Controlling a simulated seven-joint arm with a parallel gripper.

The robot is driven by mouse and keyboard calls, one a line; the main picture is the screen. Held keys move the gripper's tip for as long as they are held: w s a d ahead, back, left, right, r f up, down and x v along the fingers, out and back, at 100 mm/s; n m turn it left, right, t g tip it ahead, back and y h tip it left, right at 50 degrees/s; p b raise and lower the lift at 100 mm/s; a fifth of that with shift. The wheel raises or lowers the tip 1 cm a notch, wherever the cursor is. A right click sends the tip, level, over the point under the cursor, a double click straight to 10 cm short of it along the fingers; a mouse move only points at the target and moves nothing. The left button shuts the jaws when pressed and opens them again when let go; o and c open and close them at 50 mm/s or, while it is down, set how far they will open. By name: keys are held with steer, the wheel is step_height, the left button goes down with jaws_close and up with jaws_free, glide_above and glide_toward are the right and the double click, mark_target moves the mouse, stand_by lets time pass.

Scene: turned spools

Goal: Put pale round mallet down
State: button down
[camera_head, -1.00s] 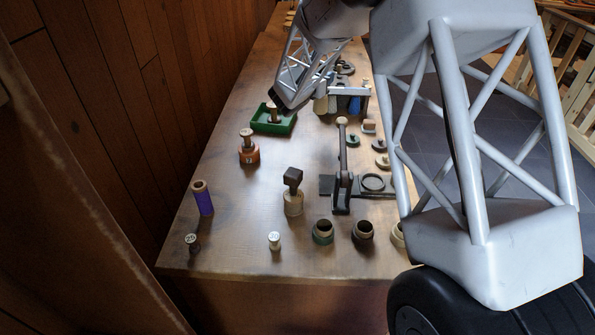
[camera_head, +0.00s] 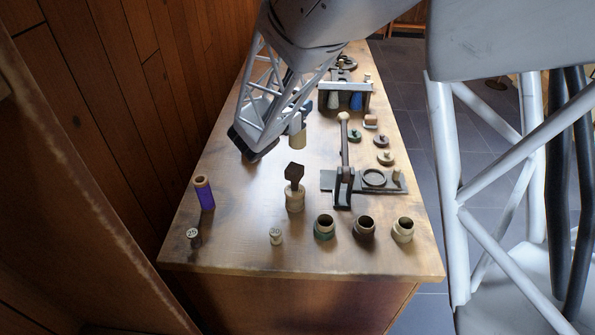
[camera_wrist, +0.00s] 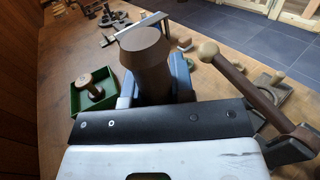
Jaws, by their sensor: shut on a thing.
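In the wrist view, a brown-shaded cylinder (camera_wrist: 147,65), which appears to be the held mallet, stands between bluish finger parts. My gripper is shut on it; my arm partly hides the grip. I cannot tell the gap below the mallet. The rack (camera_head: 346,87) stands beyond it, holding a pale-handled tool (camera_head: 333,100) and a blue one (camera_head: 356,102).
A lever with a pale knob (camera_head: 343,117) stands right of my gripper. A block-topped pale piece (camera_head: 294,198), a purple spool (camera_head: 204,194) and several ring cups (camera_head: 324,228) are nearer. The green tray (camera_wrist: 94,92) holds a spool; my arm hides it in the head view.

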mark_target(301, 136)
steer(key=shift+f, duration=3.1)
steer(key=shift+f, duration=2)
steer(key=c, duration=1)
jaws_free()
steer(key=shift+s+a, duration=0.1)
